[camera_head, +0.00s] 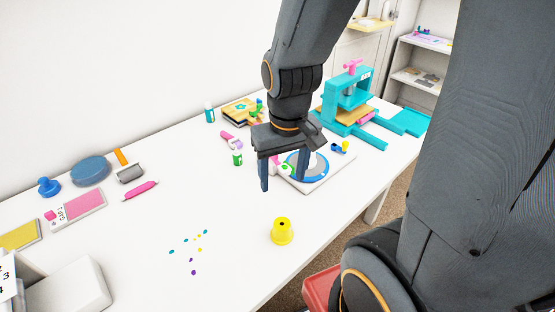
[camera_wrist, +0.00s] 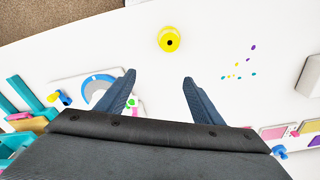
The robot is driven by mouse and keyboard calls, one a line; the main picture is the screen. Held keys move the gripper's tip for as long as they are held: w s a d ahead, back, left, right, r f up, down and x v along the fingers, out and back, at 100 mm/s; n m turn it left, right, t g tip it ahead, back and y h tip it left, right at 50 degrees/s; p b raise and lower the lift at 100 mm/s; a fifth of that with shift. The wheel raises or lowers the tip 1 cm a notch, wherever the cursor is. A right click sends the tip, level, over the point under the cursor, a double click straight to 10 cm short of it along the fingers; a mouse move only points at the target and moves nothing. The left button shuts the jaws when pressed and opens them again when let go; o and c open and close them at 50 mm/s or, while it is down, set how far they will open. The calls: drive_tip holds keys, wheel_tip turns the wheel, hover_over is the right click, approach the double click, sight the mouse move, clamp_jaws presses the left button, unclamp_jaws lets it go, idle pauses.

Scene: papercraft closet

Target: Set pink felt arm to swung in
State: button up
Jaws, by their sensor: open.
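A white plate (camera_head: 322,178) bears a round dial with a blue ring (camera_head: 320,158). A small pink piece (camera_head: 274,160), which looks like the pink felt arm, shows at the dial's left side, partly hidden by my gripper. In the wrist view the blue-ringed dial (camera_wrist: 98,82) is at the left, partly behind a finger, with small pink and green bits beside it. My gripper (camera_head: 284,184) is open and empty, pointing down above the table by the plate. Its fingers stand apart in the wrist view (camera_wrist: 159,77). The arm's exact angle cannot be told.
A yellow cup-like piece (camera_head: 282,232) stands near the front edge, with small coloured dots to its left. A teal press (camera_head: 350,100) stands behind the plate at right.

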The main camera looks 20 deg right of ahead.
drive_tip(key=shift+w, duration=0.1)
drive_tip(key=c, duration=0.4)
drive_tip(key=shift+w+a+n, duration=0.2)
drive_tip(key=shift+w+n, duration=0.1)
drive_tip(key=shift+n, duration=0.4)
drive_tip(key=c, duration=0.3)
drive_tip(key=w+n, duration=0.1)
drive_tip(key=n, duration=0.1)
drive_tip(key=w+a+n+h, duration=0.1)
drive_tip(key=w+n, duration=0.1)
drive_tip(key=n, duration=0.1)
drive_tip(key=w+a+n+g, duration=0.1)
drive_tip(key=n, duration=0.1)
drive_tip(key=shift+w+a+r+n+h, duration=0.15)
drive_tip(key=shift+w+r+n+h, duration=0.05)
drive_tip(key=shift+r+n+h, duration=0.1)
clamp_jaws()
drive_tip(key=w+a+n+h+p, duration=0.1)
drive_tip(key=w+a+n+h, duration=0.1)
drive_tip(key=w+n, duration=0.5)
drive_tip(key=shift+a+r+n+h, duration=0.45)
drive_tip(key=shift+a+n, duration=0.25)
drive_tip(key=shift+n, duration=0.9)
